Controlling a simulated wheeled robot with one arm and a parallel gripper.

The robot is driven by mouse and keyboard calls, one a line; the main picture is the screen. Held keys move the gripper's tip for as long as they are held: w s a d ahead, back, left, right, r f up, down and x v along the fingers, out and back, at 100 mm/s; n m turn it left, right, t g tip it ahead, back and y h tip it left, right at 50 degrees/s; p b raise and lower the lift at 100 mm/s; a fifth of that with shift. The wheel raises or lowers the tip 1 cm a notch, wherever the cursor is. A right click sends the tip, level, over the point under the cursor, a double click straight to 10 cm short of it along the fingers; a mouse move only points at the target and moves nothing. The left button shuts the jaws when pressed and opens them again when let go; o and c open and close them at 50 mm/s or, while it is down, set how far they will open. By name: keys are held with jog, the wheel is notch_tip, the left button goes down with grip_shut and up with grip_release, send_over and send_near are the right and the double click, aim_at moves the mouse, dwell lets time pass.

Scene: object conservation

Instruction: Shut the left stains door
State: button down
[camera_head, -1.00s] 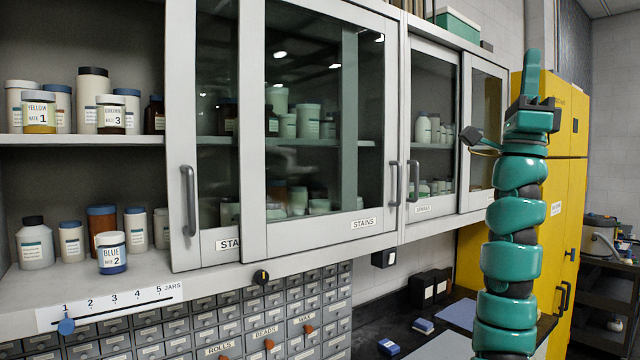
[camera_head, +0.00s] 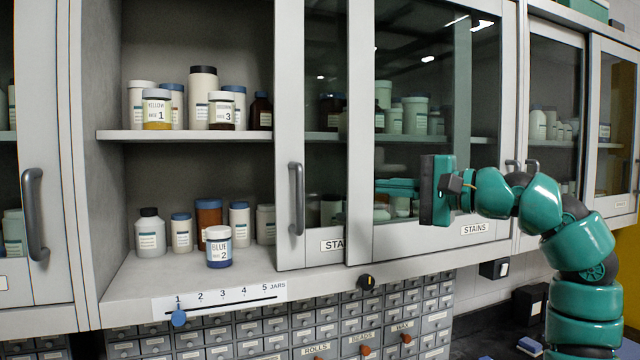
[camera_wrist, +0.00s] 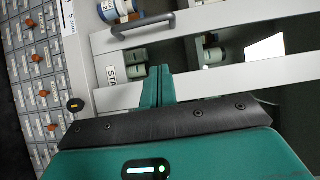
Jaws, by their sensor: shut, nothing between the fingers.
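The left stains door (camera_head: 289,110) is a grey-framed sliding glass door. It stands slid to the right, partly behind the right stains door (camera_head: 361,110), so the shelves at its left are open. Its grey bar handle (camera_head: 297,200) is on its left frame, and it also shows in the wrist view (camera_wrist: 143,25). My gripper (camera_head: 378,187) is shut and empty, with its green fingers pointing left in front of the right stains door. In the wrist view its fingers (camera_wrist: 158,80) point toward the door frames below the handle. Whether they touch anything is unclear.
Open shelves hold several jars, including Yellow 1 (camera_head: 157,110), Brown 3 (camera_head: 222,112) and Blue 2 (camera_head: 218,247) near the front edge. A jar-number slider (camera_head: 222,300) and small labelled drawers (camera_head: 316,334) lie below. Another glass door (camera_head: 38,120) stands at the far left.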

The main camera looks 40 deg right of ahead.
jog(key=p, duration=0.2)
send_near(320, 183)
jog(key=a, duration=0.4)
jog(key=shift+w+a+r+p, duration=0.15)
jog(key=shift+w+a+p, duration=0.05)
jog(key=shift+w+a, duration=0.65)
jog(key=shift+w+a+r+p, duration=0.2)
jog(key=shift+w+a, duration=0.4)
jog(key=shift+a, duration=0.45)
